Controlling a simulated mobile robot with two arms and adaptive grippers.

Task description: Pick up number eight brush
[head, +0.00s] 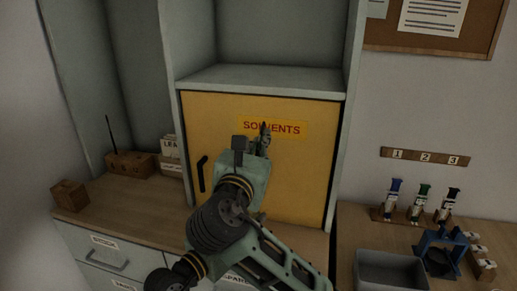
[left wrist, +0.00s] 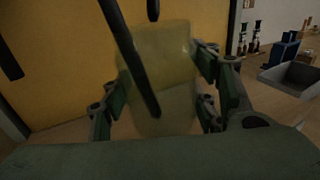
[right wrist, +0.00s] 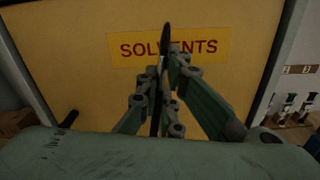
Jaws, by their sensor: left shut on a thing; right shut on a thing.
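A thin dark brush (right wrist: 166,42) stands nearly upright in the right wrist view, its pointed end up. My right gripper (right wrist: 160,88) is shut on it, in front of the SOLVENTS label. No number can be read on it. In the left wrist view my left gripper (left wrist: 158,88) is shut around a pale, see-through yellowish jar (left wrist: 173,62). A dark rod (left wrist: 133,60) slants down across the jar; I cannot tell if it is inside or in front. In the head view my arms overlap before the door, and the jar cannot be made out.
The yellow solvents door (head: 215,120) with a black handle (head: 202,174) is close behind. Wooden blocks (head: 130,164) stand on the left counter. On the right bench are small tubes (head: 419,202), a grey bin (head: 390,272) and a blue stand (head: 440,250).

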